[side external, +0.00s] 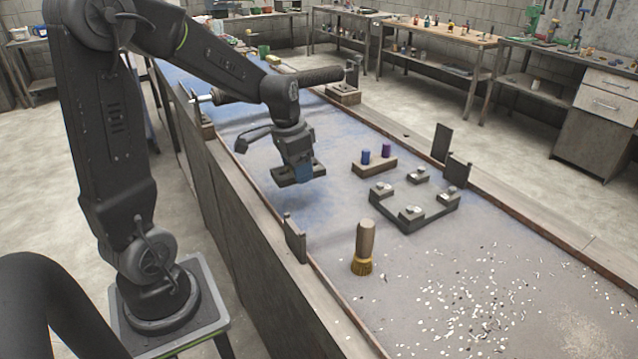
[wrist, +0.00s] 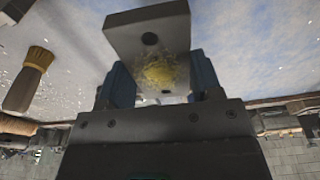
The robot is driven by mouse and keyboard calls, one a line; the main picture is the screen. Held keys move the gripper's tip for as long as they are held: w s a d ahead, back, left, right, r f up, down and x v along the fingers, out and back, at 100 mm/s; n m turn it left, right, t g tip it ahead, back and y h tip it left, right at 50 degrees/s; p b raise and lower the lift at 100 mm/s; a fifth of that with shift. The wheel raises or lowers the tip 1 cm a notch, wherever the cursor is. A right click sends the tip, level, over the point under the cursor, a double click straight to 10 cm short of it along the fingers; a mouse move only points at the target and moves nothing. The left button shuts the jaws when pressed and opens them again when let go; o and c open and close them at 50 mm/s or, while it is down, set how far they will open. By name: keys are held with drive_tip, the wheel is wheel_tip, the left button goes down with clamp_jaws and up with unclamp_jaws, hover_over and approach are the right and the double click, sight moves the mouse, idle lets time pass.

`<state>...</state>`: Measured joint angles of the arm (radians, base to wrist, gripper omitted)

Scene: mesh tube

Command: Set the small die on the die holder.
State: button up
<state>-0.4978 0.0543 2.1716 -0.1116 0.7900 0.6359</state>
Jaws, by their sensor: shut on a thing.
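My gripper (side external: 300,165) is shut on a flat grey block, which I take for the small die (side external: 313,170). In the wrist view the die (wrist: 147,31) shows dark round holes near its ends and a yellowish patch in the middle, between my blue fingers. It hangs roughly level over the left part of the bench; its exact height is hard to tell. A dark U-shaped frame with several silver-topped clamps, seemingly the die holder (side external: 408,224), stands on the bench to the right, apart from the die.
A wooden block (side external: 373,168) with a blue and a purple peg stands behind the frame. A brush (side external: 364,245) stands upright in front of it. White scraps (side external: 470,295) litter the bench at right. Dark upright plates (side external: 295,238) stand along both edges. A dark horizontal cylinder (side external: 312,76) spans the far end.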

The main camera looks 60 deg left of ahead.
drive_tip(key=s+a+r, duration=0.2)
drive_tip(key=a+r, duration=0.1)
drive_tip(key=w, duration=0.2)
drive_tip(key=w+d+r, duration=0.1)
drive_tip(key=w, duration=0.4)
drive_tip(key=shift+w+d+r, duration=0.15)
drive_tip(key=shift+w, duration=0.15)
drive_tip(key=w+d, duration=0.3)
drive_tip(key=w, duration=0.3)
hover_over(415, 197)
drive_tip(key=shift+n, duration=0.4)
drive_tip(key=shift+s+f, duration=0.15)
drive_tip(key=shift+f, duration=1.45)
drive_tip(key=shift+s+f, duration=0.1)
drive_tip(key=shift+f, duration=1.5)
drive_tip(key=shift+f, duration=1.8)
drive_tip(key=o, duration=1.3)
drive_tip(key=shift+f, duration=0.1)
drive_tip(key=shift+o, duration=0.5)
